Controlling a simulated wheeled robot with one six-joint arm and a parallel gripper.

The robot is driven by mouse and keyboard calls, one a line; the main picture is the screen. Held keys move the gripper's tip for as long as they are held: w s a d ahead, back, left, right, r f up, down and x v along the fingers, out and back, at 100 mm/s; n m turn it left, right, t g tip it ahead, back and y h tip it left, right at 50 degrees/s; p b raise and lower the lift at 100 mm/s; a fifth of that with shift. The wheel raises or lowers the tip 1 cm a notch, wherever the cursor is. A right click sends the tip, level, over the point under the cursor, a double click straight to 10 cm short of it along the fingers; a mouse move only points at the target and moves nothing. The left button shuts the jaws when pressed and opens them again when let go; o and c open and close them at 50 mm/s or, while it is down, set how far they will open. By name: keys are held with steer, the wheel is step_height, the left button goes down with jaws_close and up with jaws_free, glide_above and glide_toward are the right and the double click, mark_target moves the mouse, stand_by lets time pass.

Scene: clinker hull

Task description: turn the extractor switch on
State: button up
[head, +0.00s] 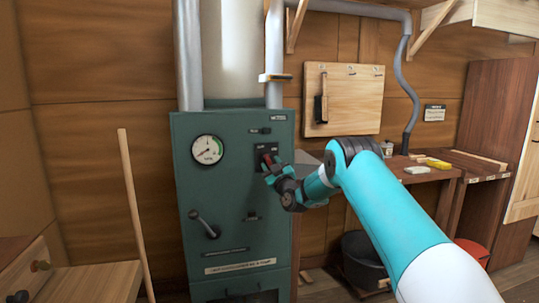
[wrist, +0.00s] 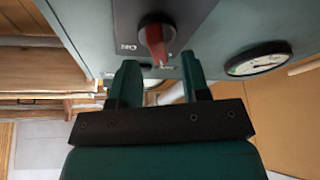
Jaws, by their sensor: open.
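The extractor switch is a red handle (head: 266,159) on a dark plate on the front of the green cabinet (head: 235,170). In the wrist view the red handle (wrist: 155,42) sits on a round dark base, with upside-down "ON" lettering beside it. The handle points down the picture toward my gripper. My gripper (wrist: 160,68) is open, its two green fingers on either side of the handle's near end. I cannot tell whether either finger touches it. In the head view my gripper (head: 271,172) is right at the switch and partly hides it.
The cabinet also has a dial gauge (head: 207,149), a lever (head: 204,224) and pipes above. A wooden pole (head: 134,210) leans at its left. A workbench (head: 440,165) stands to the right, with a dark tub (head: 362,262) below it.

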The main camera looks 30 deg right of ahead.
mark_target(268, 160)
steer(key=shift+x, duration=1.05)
jaws_close()
